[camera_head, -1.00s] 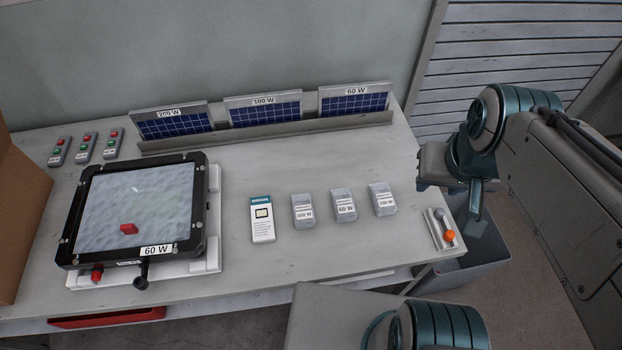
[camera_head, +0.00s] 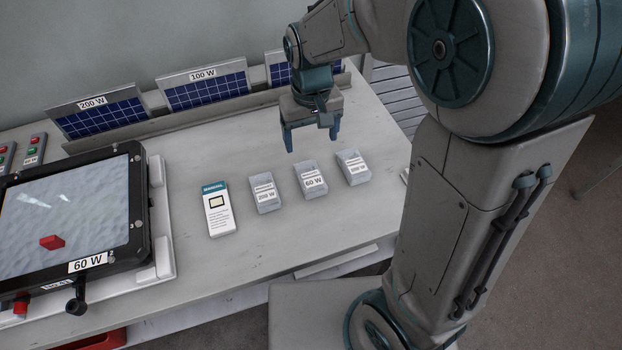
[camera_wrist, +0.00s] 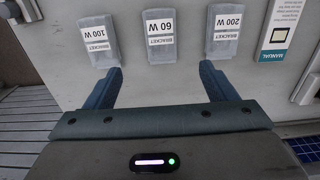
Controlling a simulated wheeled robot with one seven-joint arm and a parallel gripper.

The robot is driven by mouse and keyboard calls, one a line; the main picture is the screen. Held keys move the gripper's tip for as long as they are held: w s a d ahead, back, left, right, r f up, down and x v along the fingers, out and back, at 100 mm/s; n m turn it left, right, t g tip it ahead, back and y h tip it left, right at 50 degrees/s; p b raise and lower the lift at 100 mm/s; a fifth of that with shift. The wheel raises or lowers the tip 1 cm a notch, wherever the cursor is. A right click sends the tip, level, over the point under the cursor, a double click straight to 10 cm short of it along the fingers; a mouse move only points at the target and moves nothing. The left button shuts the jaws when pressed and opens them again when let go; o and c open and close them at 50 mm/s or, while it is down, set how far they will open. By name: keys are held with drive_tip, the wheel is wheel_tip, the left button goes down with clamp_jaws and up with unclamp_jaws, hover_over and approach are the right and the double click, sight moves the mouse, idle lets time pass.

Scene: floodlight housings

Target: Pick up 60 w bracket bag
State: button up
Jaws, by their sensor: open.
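The 60 W bracket bag (camera_head: 311,180) is a small grey bag with a white label. It lies on the table between the 200 W bag (camera_head: 265,193) and the 100 W bag (camera_head: 353,167). My gripper (camera_head: 312,145) is open and empty, above the table just behind the row of bags. In the wrist view the 60 W bag (camera_wrist: 160,38) lies ahead of and between my open fingertips (camera_wrist: 160,70), with the 100 W bag (camera_wrist: 98,40) and the 200 W bag (camera_wrist: 222,32) to either side.
A white manual box (camera_head: 218,209) lies left of the bags. A floodlight housing (camera_head: 70,220) marked 60 W sits on the left. Solar panels (camera_head: 205,86) stand in a rack along the back. The table between the rack and the bags is clear.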

sight(311, 175)
wheel_tip(311, 175, down, 14)
drive_tip(key=shift+s+r+b, duration=0.1)
drive_tip(key=shift+r+b, duration=0.05)
drive_tip(key=shift+b, duration=0.35)
drive_tip(key=c, duration=1.1)
drive_tip(key=shift+r, duration=0.1)
drive_tip(key=shift+c, duration=0.2)
